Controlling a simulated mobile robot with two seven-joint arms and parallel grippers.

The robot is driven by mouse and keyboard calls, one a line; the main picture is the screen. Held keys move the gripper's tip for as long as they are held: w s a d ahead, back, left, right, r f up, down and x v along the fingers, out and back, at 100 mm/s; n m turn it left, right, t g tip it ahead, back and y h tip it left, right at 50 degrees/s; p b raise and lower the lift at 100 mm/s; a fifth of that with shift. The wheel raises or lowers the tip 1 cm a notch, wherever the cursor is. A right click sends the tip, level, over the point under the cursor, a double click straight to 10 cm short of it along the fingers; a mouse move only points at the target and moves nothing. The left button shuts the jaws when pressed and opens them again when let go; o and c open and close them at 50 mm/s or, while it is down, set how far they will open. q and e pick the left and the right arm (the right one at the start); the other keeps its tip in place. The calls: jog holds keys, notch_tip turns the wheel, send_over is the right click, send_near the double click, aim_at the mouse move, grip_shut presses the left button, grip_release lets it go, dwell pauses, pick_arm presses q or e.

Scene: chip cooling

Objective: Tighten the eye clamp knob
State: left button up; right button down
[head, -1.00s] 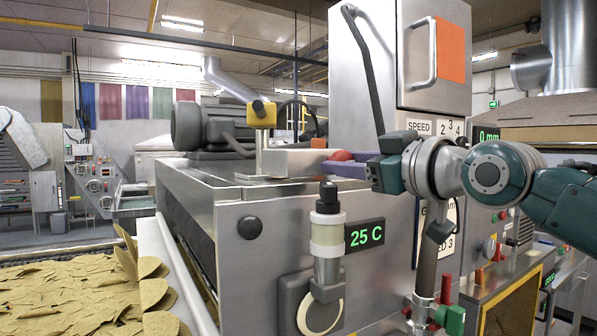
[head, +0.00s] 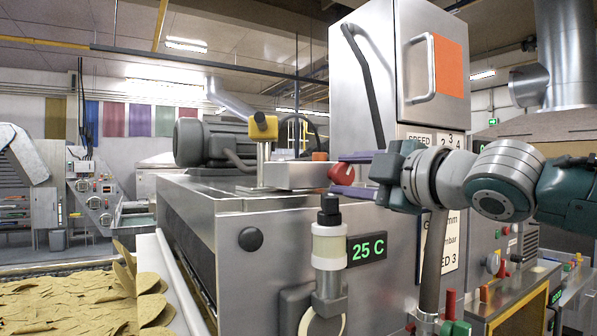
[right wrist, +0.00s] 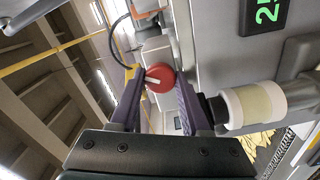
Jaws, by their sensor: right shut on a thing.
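The red eye clamp knob (head: 342,175) sits at the right end of a grey block on top of the steel machine. My right gripper (head: 345,176) comes in from the right, with one purple finger above the knob and one below it in the head view. In the right wrist view the knob (right wrist: 160,77), with a white stripe on its face, is between the two purple fingers (right wrist: 159,80). The right gripper is shut on it. The grey block (head: 288,176) carries a post with a yellow head (head: 264,127). My left gripper is not in view.
A white-and-black cylindrical fitting (head: 329,247) stands out from the machine front below the gripper, beside the 25 C display (head: 367,248). A tall steel cabinet (head: 368,80) rises behind. A motor (head: 205,143) is at the left. Chips (head: 60,305) lie at lower left.

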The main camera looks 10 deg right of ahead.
jog(key=n+p, duration=0.1)
jog(key=n, duration=0.3)
jog(key=shift+r, duration=0.1)
jog(key=shift+n, duration=0.9)
jog(key=shift+c, duration=1.9)
grip_release()
